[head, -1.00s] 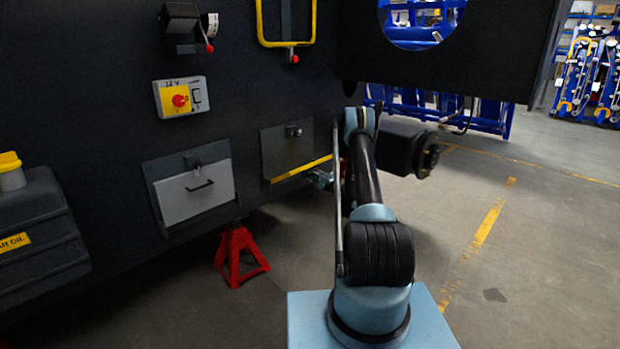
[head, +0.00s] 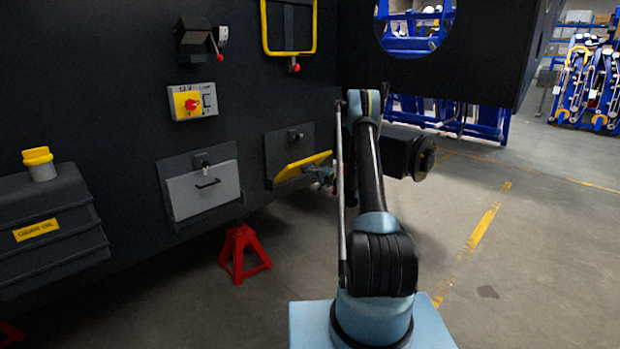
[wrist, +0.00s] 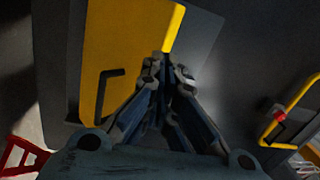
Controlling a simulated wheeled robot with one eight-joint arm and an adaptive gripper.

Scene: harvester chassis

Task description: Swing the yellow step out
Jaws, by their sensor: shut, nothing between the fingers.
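The yellow step (head: 306,163) is on the dark machine wall at mid-height, below a small latch, and is tilted partly out from its grey backing plate. In the wrist view its yellow face (wrist: 140,30) fills the upper middle, with a black bent handle (wrist: 108,92) on it. My gripper (wrist: 167,65) is shut and empty, its tips at the step's right edge in that view. I cannot tell whether they touch it. In the head view my gripper (head: 326,178) is small and partly hidden by my arm, at the step's right end.
A grey flap with a black handle (head: 205,190) is left of the step, above a red jack stand (head: 243,255). A yellow-framed loop (head: 290,48) hangs above, with a red-knobbed latch (head: 294,67). The floor on the right is open.

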